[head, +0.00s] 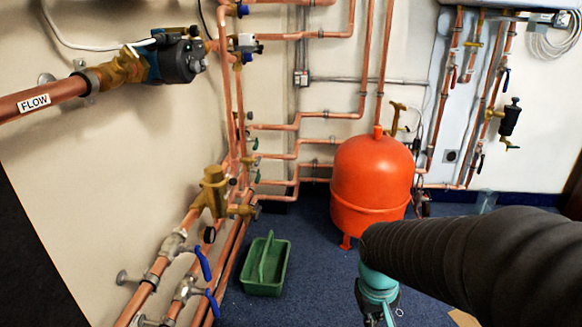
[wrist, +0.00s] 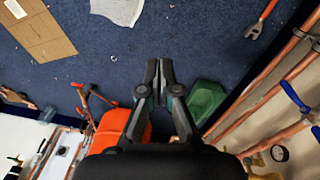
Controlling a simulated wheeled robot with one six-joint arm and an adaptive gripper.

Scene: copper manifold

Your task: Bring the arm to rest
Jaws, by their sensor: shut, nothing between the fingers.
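My gripper (wrist: 159,75) is in the wrist view, above the blue carpet. Its two fingers are together at the tips with nothing between them. In the head view my black-sleeved arm reaches in from the right edge, and its teal wrist part points down in front of the orange tank. The gripper's fingertips are not clear there. The gripper is apart from the things around it.
The orange tank (head: 372,180) and a green tool carrier (head: 266,268) stand on the carpet. Copper pipes with blue-handled valves (head: 200,262) line the left wall. Cardboard (wrist: 35,40), white paper (wrist: 118,10) and a red-handled tool (wrist: 262,20) lie on open carpet.

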